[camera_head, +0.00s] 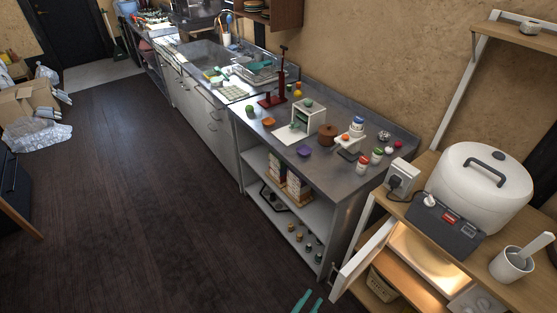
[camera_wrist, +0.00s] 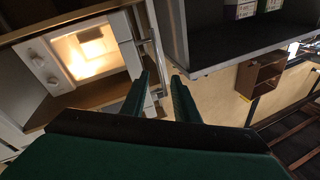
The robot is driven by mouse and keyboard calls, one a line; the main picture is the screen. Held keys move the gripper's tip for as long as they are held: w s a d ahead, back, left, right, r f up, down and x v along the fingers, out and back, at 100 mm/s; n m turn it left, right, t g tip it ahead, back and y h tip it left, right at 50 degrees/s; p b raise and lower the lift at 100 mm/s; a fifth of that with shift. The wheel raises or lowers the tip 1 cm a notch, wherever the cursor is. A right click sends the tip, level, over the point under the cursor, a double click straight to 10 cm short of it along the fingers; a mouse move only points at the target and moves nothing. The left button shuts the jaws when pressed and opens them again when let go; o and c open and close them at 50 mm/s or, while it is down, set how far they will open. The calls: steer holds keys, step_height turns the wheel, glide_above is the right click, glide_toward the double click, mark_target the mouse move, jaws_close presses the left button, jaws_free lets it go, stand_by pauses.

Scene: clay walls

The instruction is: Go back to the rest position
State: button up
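My gripper (camera_head: 308,301) shows at the bottom edge of the head view as two teal fingertips, low over the dark floor in front of the shelving. In the wrist view my gripper (camera_wrist: 160,90) has its two green fingers apart with nothing between them. The fingers appear clear of any surface. Most of my arm is out of view.
A lit microwave (camera_wrist: 54,80) with its white door (camera_head: 362,262) swung open stands close on the right. A grey counter (camera_head: 345,185) holds several small items. A rice cooker (camera_head: 478,188) stands on the wooden shelf.

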steer(key=s+a+r+n+y, duration=0.3)
steer(key=s+r+n+y, duration=0.1)
steer(key=s+r, duration=0.4)
steer(key=s+a+r+n+y, duration=0.3)
steer(key=s+a+r+y, duration=0.1)
steer(key=s+r, duration=0.5)
steer(key=s+a+r+n+y, duration=0.4)
steer(key=s+r, duration=0.4)
steer(key=shift+s+r+n, duration=0.2)
steer(key=shift+s+n, duration=0.05)
steer(key=shift+n, duration=0.05)
steer(key=shift+w+a, duration=0.1)
steer(key=shift+a, duration=0.05)
